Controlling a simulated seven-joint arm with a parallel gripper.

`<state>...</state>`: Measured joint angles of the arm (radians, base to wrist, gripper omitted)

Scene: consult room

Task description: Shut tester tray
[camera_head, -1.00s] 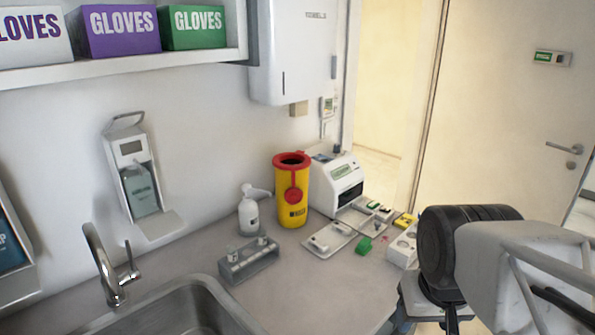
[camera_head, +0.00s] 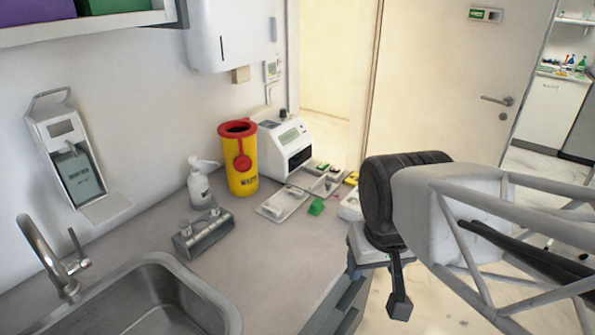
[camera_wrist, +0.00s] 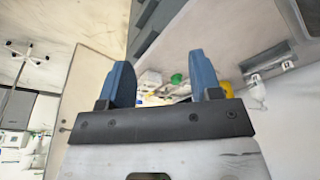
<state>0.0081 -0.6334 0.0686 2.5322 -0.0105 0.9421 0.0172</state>
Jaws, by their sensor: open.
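The white tester (camera_head: 285,145) stands on the counter beside the wall, with a dark slot in its front. A shallow grey tray (camera_head: 326,184) sticks out in front of the slot, with small items by it, so it looks open. My gripper (camera_wrist: 163,82) is open and empty in the wrist view, its two blue fingers well apart. In that view the small counter items show beyond and between the fingers, and nothing is touched. In the head view my arm is at the right, past the counter edge and apart from the tester; its fingertips are not clear there.
A yellow sharps bin (camera_head: 241,170) stands left of the tester. A flat white tray (camera_head: 283,203) and a green block (camera_head: 316,207) lie in front. A pump bottle (camera_head: 199,185), a grey rack (camera_head: 203,233) and a sink (camera_head: 150,305) are further left. The front counter is clear.

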